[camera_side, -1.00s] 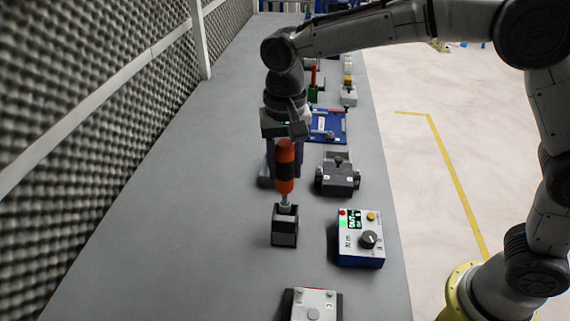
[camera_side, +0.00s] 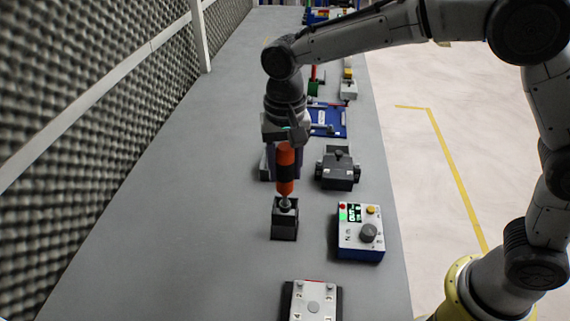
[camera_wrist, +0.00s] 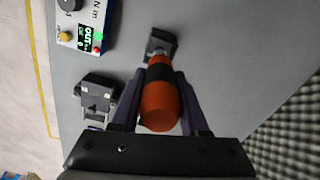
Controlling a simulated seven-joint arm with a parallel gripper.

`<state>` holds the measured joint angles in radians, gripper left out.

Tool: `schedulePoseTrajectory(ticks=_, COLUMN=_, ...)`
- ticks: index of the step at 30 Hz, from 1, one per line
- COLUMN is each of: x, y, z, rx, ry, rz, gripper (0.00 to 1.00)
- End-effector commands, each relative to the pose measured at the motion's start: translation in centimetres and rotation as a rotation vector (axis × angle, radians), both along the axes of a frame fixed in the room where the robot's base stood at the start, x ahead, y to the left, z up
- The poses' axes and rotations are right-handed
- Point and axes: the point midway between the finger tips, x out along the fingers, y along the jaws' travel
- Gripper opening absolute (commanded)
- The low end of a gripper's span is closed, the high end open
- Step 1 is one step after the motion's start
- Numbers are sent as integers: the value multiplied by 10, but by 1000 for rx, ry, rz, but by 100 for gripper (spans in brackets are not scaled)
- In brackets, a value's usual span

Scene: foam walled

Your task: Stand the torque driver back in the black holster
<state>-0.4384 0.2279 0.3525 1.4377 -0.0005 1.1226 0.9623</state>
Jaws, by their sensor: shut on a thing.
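The torque driver (camera_side: 285,158) has an orange handle with a black band and a grey metal lower end. It is upright in the side view. My gripper (camera_side: 284,166) is shut on its handle. The black holster (camera_side: 284,222) stands on the bench directly below. The driver's lower end is at the holster's top opening, and its tip is hidden there. In the wrist view my gripper (camera_wrist: 158,104) has a finger on each side of the driver (camera_wrist: 159,100). The holster (camera_wrist: 160,41) shows just beyond the driver's far end, partly hidden by it.
A torque tester box (camera_side: 360,233) with a green display and knob stands right of the holster. A dark clamp-like fixture (camera_side: 339,172) sits behind it. A grey plate device (camera_side: 313,301) lies in front. The bench left of the holster is clear up to the foam wall (camera_side: 90,110).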

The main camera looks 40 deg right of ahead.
Motion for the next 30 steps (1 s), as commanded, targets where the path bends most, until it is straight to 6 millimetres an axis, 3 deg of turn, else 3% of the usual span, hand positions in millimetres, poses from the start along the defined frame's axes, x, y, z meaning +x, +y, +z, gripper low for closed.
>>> schedulePoseTrajectory(ticks=30, x=0, y=0, z=-22, rx=0, ry=-1, rz=0, gripper=0)
